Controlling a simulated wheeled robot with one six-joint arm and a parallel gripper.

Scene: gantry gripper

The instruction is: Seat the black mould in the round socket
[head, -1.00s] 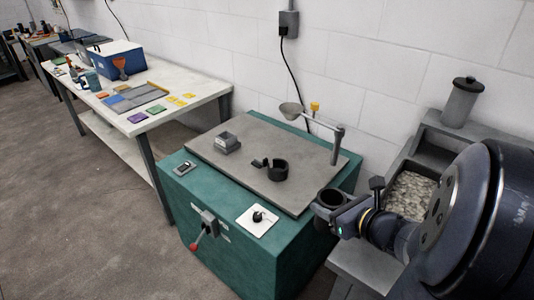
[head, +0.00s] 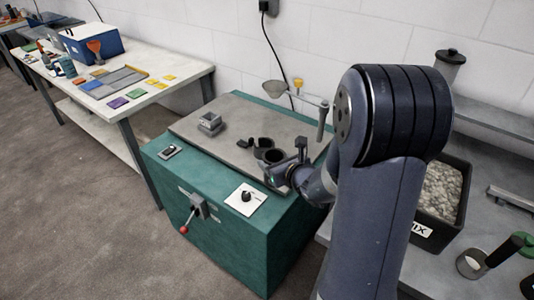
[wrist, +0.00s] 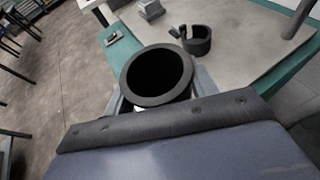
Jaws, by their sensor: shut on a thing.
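The black mould (head: 271,164) is a round, open-topped cup, held by my gripper (head: 279,174) over the right part of the grey bench top. In the wrist view the mould (wrist: 158,98) is close up, with its dark hollow facing the camera. The round socket (wrist: 201,47) is a dark ring with a gap and a small clamp piece on its left side; it appears empty. In the head view the socket (head: 262,142) lies just behind the mould, partly hidden by it. The mould looks apart from the socket, to its front. The fingers are mostly hidden.
The teal cabinet's grey top (head: 205,150) carries a small grey block (head: 210,123) and a post with an arm and funnel (head: 274,88). A bin of pale pebbles (head: 440,192) stands right.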

